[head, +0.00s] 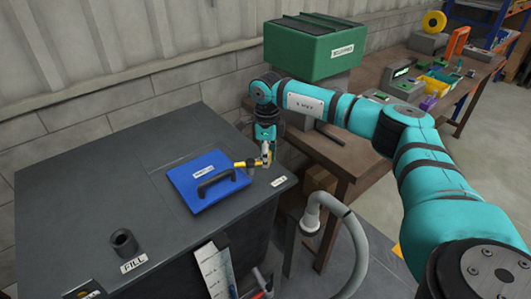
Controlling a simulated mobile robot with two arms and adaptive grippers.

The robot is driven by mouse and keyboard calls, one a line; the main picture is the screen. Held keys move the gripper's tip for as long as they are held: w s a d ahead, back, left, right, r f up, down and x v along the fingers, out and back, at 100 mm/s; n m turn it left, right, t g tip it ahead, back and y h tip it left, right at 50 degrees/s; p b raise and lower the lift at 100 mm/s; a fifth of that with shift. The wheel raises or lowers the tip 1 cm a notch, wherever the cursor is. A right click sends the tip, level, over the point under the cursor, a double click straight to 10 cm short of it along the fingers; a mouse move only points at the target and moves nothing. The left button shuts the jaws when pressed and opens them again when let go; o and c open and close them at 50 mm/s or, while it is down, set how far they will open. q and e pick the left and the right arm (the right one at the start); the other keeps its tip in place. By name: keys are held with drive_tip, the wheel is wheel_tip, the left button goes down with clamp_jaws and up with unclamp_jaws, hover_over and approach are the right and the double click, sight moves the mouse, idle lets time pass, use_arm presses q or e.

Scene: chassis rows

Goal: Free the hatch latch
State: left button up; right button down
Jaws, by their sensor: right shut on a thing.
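A blue hatch (206,179) with a black handle (217,184) and a small white label lies flat on top of a dark grey cabinet (90,200). A yellow latch (244,163) sits at the hatch's right edge. My right gripper (266,160) points down from above at the latch's right end and is shut on it. The gripper's fingers are small in the picture and partly hide that end of the latch. My left gripper is not in view.
A dark filler neck (124,243) labelled FILL stands at the cabinet's front. A grey hose (345,225) curves beside the cabinet's right side. A green machine (312,47) and several parts bins stand on the wooden bench (365,152) behind. The cabinet's left top is clear.

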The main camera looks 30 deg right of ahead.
drive_tip(key=m, duration=0.2)
drive_tip(key=s+m, duration=0.1)
drive_tip(key=shift+a+r+m, duration=0.15)
drive_tip(key=shift+a+m, duration=0.25)
drive_tip(key=m, duration=0.2)
drive_tip(key=shift+s+a+m, duration=0.3)
drive_tip(key=shift+s+a, duration=0.1)
drive_tip(key=m, duration=0.1)
drive_tip(key=a+m, duration=0.1)
drive_tip(key=m, duration=0.1)
drive_tip(key=shift+s+a, duration=0.1)
drive_tip(key=shift+s, duration=0.15)
drive_tip(key=shift+s+a+r+m, duration=0.1)
drive_tip(key=shift+a+m, duration=0.15)
drive_tip(key=shift+m, duration=0.45)
drive_tip(key=shift+a+m, duration=0.2)
drive_tip(key=shift+m, duration=0.5)
drive_tip(key=c, duration=1.4)
unclamp_jaws()
drive_tip(key=shift+o, duration=1.1)
drive_tip(key=shift+a, duration=0.1)
wheel_tip(320, 180, up, 12)
